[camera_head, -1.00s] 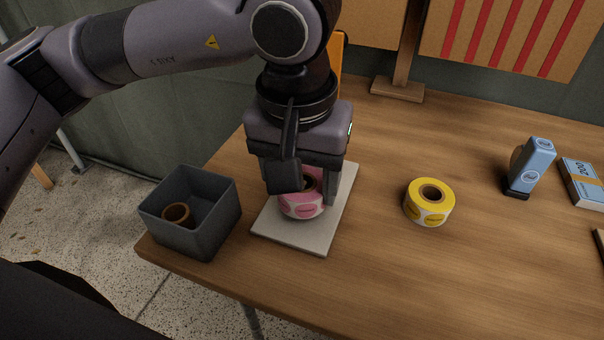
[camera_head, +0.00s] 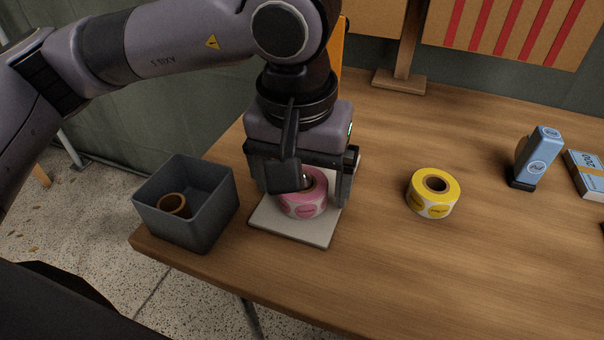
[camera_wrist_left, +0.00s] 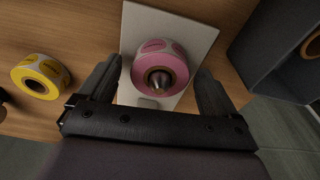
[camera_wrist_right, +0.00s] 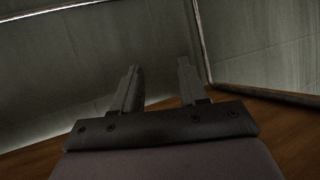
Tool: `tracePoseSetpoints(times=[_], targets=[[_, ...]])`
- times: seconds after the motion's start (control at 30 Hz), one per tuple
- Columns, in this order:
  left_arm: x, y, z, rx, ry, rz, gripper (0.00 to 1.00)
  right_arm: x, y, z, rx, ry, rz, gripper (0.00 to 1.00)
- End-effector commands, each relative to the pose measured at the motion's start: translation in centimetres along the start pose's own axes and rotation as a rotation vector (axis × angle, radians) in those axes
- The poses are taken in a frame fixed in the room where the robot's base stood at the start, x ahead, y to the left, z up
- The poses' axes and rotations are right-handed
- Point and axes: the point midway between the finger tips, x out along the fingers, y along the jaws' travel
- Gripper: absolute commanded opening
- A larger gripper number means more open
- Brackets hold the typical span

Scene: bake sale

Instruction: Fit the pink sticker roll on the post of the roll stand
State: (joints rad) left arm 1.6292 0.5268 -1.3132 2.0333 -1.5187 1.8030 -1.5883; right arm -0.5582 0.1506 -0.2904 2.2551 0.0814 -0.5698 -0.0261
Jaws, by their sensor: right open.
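The pink sticker roll (camera_head: 306,207) lies flat on the pale square base of the roll stand (camera_head: 292,234). In the left wrist view the metal post (camera_wrist_left: 158,79) shows inside the hole of the pink roll (camera_wrist_left: 172,56), so the roll is around the post. My left gripper (camera_head: 314,193) is open, pointing down over the stand. Its fingers are on either side of the roll, with gaps between them and the roll in the left wrist view. My right gripper (camera_wrist_right: 158,70) is open and empty, seen only in the right wrist view.
A grey open bin (camera_head: 184,220) with a brown cardboard core (camera_head: 172,204) inside stands left of the stand. A yellow sticker roll (camera_head: 433,194) lies to the right. A blue stamp-like object (camera_head: 538,158) and a banknote bundle (camera_head: 588,172) are farther right. The table (camera_head: 400,270) is clear in front.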

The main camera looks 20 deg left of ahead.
Motion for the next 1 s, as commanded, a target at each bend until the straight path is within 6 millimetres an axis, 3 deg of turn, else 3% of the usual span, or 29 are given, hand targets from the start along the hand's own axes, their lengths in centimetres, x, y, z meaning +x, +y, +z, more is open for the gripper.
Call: tracePoseSetpoints(times=[0.17, 0.6, 1.0], targets=[[-0.4, 0.0, 0.0, 0.0, 0.001, 0.0, 0.92, -0.1, 0.0, -0.1, -0.006, 0.0, 0.003, 0.43], [-6.7, 0.0, -0.1, 0.0, 0.002, 0.001, 0.92, -1.1, 0.8, 0.5, -0.045, -0.037, 0.043, 0.43], [-7.2, 0.0, 0.0, 0.0, 0.0, 0.0, 0.92, -1.1, 1.1, 0.9, -0.047, -0.046, 0.047, 0.43]])
